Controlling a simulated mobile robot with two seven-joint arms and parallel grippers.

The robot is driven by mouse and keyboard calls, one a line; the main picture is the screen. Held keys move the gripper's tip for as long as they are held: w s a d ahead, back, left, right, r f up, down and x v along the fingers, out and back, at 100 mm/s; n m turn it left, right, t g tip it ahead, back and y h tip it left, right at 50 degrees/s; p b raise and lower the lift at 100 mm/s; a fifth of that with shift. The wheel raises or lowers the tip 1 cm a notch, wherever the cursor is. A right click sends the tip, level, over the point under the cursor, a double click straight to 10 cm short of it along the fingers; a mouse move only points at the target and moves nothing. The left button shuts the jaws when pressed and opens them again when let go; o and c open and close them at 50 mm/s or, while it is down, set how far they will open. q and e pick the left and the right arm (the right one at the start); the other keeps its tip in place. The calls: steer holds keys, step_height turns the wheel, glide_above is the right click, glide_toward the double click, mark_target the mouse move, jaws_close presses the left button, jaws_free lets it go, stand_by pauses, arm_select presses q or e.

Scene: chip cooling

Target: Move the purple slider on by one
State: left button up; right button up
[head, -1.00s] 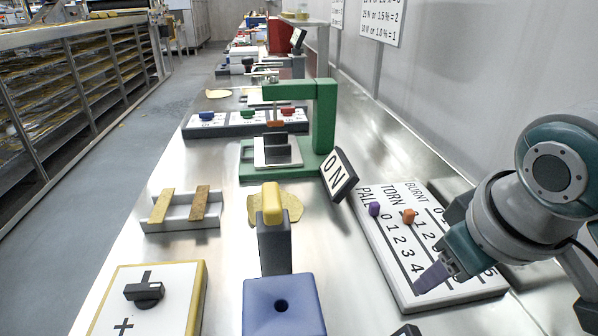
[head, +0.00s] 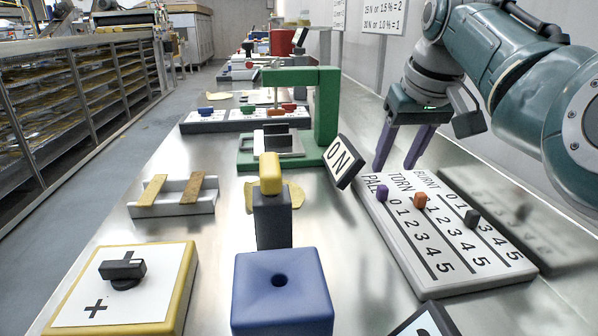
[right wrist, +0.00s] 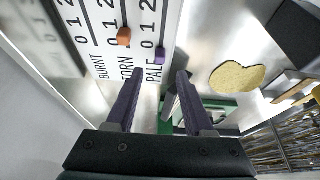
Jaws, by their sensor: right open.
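The purple slider (head: 382,193) sits at the far end of the PALE column, beside the 0, on the white counting board (head: 440,265). It also shows in the right wrist view (right wrist: 162,58), a little beyond the fingertips and roughly between them in the picture. My right gripper (head: 395,167) is open and empty, its two purple fingers pointing down at the board's far end, behind the purple slider in the head view. The fingers look apart from the slider; their exact height is hard to tell. My left gripper is not in view.
On the same board are an orange slider (head: 420,201) in the TORN column and a black slider (head: 471,217) in the BURNT column. The tilted ON sign (head: 343,161) and green stand (head: 326,108) are close on the left. A blue block (head: 282,295) stands nearer.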

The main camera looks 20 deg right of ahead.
mark_target(384, 187)
steer(key=b+x, duration=0.2)
steer(key=x, duration=0.4)
steer(key=shift+f+b, duration=0.1)
steer(key=shift+b, duration=0.2)
steer(key=shift+w, duration=0.1)
jaws_close()
stand_by(1.1)
